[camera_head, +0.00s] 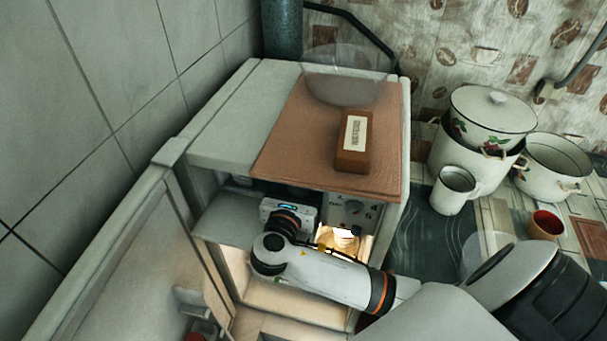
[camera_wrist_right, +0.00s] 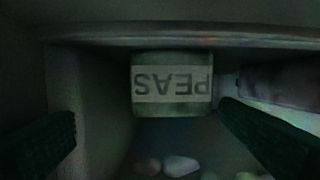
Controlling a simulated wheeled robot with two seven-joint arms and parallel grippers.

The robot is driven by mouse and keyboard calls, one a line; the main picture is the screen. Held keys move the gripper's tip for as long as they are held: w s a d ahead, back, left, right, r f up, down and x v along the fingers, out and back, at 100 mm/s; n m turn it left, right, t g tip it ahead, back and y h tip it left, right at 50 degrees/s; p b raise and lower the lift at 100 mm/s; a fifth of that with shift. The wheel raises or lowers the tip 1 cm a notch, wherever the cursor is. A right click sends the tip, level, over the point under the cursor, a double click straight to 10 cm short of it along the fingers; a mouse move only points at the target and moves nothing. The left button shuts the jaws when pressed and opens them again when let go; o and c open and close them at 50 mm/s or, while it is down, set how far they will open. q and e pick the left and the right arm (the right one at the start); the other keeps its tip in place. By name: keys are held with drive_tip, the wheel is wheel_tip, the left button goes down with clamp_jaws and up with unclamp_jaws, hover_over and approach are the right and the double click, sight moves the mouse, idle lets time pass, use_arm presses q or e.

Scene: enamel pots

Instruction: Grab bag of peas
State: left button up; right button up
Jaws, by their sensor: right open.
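The bag of peas (camera_wrist_right: 172,83) shows in the right wrist view as a pale green block with an upside-down "PEAS" label. It sits at the back of a dark compartment, under its ceiling. My right gripper (camera_wrist_right: 148,115) is open, with one dark finger on each side of the picture. The bag appears ahead, between the fingers and nearer the right one; whether that finger touches it is unclear. In the head view my right arm reaches into the upper part of the open fridge (camera_head: 225,152), and the fingers and bag are hidden there. My left gripper is not in view.
The open fridge door (camera_head: 125,265) stands at left. A brown box (camera_head: 353,160) lies on top. Enamel pots (camera_head: 555,165) stand right.

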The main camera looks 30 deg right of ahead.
drive_tip(key=shift+w+a+p+x, duration=0.15)
drive_tip(key=shift+p+x, duration=0.1)
drive_tip(key=shift+x, duration=1.3)
drive_tip(key=shift+w+a+p+x, duration=0.15)
drive_tip(key=shift+p+x, duration=0.1)
drive_tip(key=shift+x, duration=1.3)
drive_tip(key=shift+r, duration=0.15)
drive_tip(key=c, duration=1.3)
drive_tip(key=shift+o, duration=0.2)
drive_tip(key=shift+r, duration=0.1)
